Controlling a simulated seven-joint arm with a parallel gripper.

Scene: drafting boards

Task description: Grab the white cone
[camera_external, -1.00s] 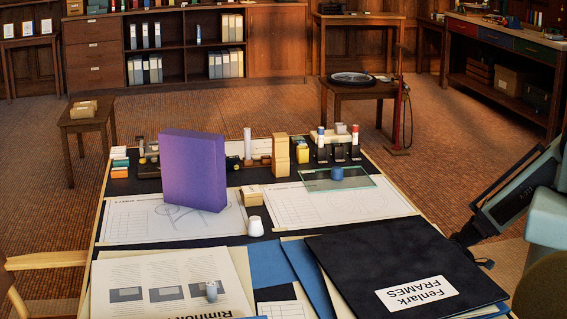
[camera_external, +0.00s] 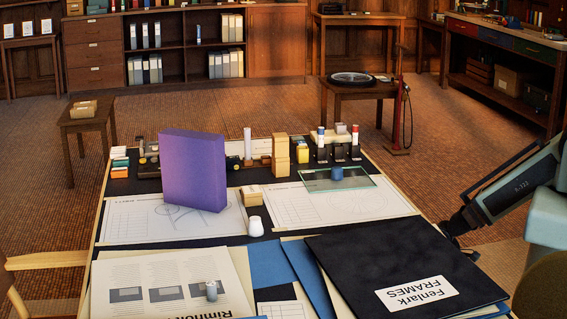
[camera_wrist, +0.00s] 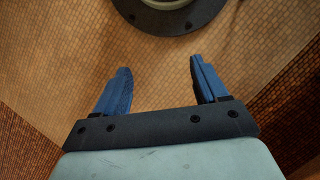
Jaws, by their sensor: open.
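A small white cone-like piece (camera_external: 255,226) with a rounded top stands upright near the middle of the table, just in front of a small tan block. A similar small grey-white piece (camera_external: 211,291) stands on the printed sheet at the front left. My gripper is at the right, beyond the table's right edge and well apart from both pieces. In the wrist view my gripper (camera_wrist: 158,70) shows two blue fingers spread apart with nothing between them. Only floor and a dark round base show beyond them; neither white piece is in that view.
A tall purple block (camera_external: 192,171) stands left of the cone. A glass plate (camera_external: 355,184) with a blue piece (camera_external: 337,173) on it lies at the right. Tan blocks (camera_external: 280,156) and markers line the back. A black folder (camera_external: 370,245) covers the front right.

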